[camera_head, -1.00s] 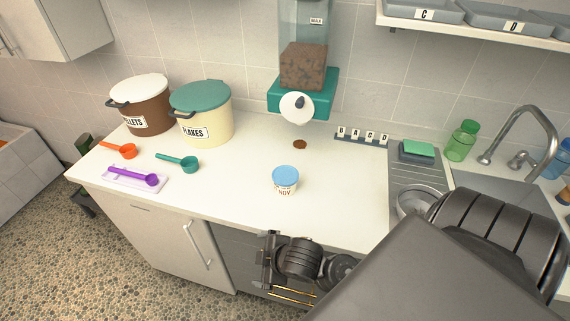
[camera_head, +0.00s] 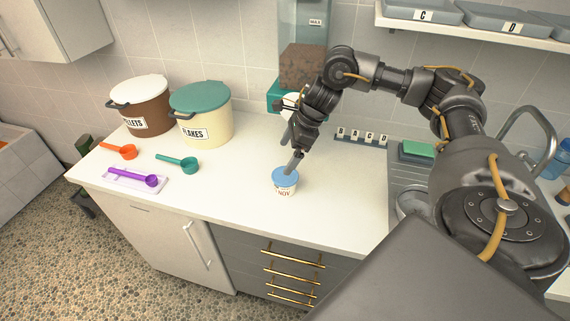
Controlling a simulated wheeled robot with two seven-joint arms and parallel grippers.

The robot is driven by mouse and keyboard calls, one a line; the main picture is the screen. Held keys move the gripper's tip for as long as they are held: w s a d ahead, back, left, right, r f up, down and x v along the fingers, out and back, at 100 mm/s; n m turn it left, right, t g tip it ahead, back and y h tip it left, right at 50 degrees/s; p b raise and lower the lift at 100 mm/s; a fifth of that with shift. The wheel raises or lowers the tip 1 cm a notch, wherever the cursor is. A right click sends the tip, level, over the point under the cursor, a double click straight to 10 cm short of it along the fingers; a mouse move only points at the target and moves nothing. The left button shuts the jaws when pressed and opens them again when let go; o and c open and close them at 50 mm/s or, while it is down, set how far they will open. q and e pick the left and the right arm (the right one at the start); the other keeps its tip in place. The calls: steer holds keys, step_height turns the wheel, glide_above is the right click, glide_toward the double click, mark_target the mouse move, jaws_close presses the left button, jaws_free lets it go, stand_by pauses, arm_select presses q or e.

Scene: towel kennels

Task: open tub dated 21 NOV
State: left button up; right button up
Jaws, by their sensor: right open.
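A small white tub (camera_head: 284,189) with a blue lid (camera_head: 284,174) stands upright on the white counter. Its label shows NOV; the day number is too small to read. My right gripper (camera_head: 291,160) reaches down from above and behind it, its jaws open. One fingertip is at the lid's top right edge; whether it touches I cannot tell. The lid sits on the tub. My left gripper is not in view.
A brown PELLETS bin (camera_head: 147,108) and a cream FLAKES bin (camera_head: 203,116) stand at the back left. Orange (camera_head: 121,151), teal (camera_head: 180,162) and purple (camera_head: 135,177) scoops lie in front. A kibble dispenser (camera_head: 303,65) hangs behind my right arm.

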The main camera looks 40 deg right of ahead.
steer(key=s+d+r, duration=0.2)
steer(key=d+r, duration=0.1)
steer(key=d, duration=0.2)
steer(key=p, duration=0.1)
glide_above(296, 173)
steer(key=shift+n+g, duration=0.4)
step_height(296, 173, down, 6)
steer(key=shift+d+r, duration=0.1)
steer(key=shift+r, duration=0.15)
steer(key=shift+f+p, duration=0.2)
steer(key=shift+p, duration=0.35)
steer(key=p+x, duration=0.1)
steer(key=x, duration=0.1)
steer(key=p+x, duration=0.1)
steer(key=shift+a+f, duration=0.25)
steer(key=shift+a, duration=0.1)
steer(key=shift+w+a+f, duration=0.1)
steer(key=shift+w+f, duration=0.05)
steer(key=shift+f, duration=0.4)
steer(key=c, duration=1.1)
steer(key=shift+o, duration=0.2)
